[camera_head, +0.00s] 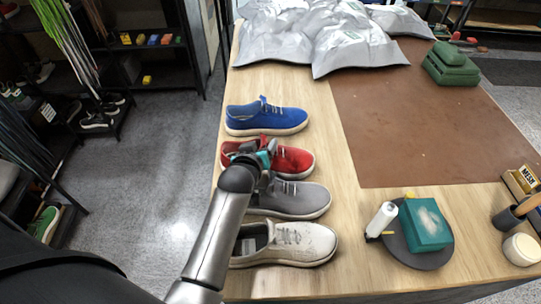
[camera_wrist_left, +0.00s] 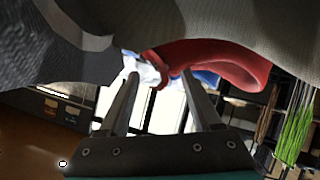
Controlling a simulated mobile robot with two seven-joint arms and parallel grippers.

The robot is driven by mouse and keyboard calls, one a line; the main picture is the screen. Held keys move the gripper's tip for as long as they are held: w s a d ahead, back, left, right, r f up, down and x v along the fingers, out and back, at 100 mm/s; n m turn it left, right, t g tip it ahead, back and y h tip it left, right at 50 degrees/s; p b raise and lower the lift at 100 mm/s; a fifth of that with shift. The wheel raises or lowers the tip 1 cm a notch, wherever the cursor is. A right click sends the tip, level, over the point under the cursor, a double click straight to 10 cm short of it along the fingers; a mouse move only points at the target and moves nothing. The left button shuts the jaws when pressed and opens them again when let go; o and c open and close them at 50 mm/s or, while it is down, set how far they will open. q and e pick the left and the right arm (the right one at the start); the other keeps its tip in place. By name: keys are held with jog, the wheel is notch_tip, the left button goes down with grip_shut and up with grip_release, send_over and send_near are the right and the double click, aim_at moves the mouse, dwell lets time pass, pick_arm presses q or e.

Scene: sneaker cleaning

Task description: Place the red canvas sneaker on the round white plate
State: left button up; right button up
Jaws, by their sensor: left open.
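The red canvas sneaker (camera_head: 295,161) lies on the wooden table between a blue sneaker (camera_head: 265,117) and a grey sneaker (camera_head: 302,198). My left gripper (camera_head: 262,152) is over the red sneaker's opening and laces and hides part of it. In the left wrist view my two fingers (camera_wrist_left: 160,78) are spread apart, with the red sneaker (camera_wrist_left: 222,58) beyond their tips; I cannot tell whether they touch it. No round white plate is clear in view. A dark round disc (camera_head: 399,249) stands at the right front. My right gripper is not in view.
A teal box (camera_head: 425,225) and a white bottle (camera_head: 381,219) are on the dark disc. A cream sneaker (camera_head: 306,240) lies nearest the front. A round white-topped container (camera_head: 522,249) stands at the right. The brown mat (camera_head: 430,130) is largely clear; silver bags (camera_head: 355,45) lie behind.

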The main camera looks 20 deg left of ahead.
pick_arm(q)
jog(key=shift+w+f, duration=0.25)
jog(key=shift+w, duration=0.05)
jog(key=shift+s+r, duration=0.15)
jog(key=shift+r, duration=0.05)
jog(key=shift+c, duration=0.3)
jog(key=c, duration=0.9)
grip_shut()
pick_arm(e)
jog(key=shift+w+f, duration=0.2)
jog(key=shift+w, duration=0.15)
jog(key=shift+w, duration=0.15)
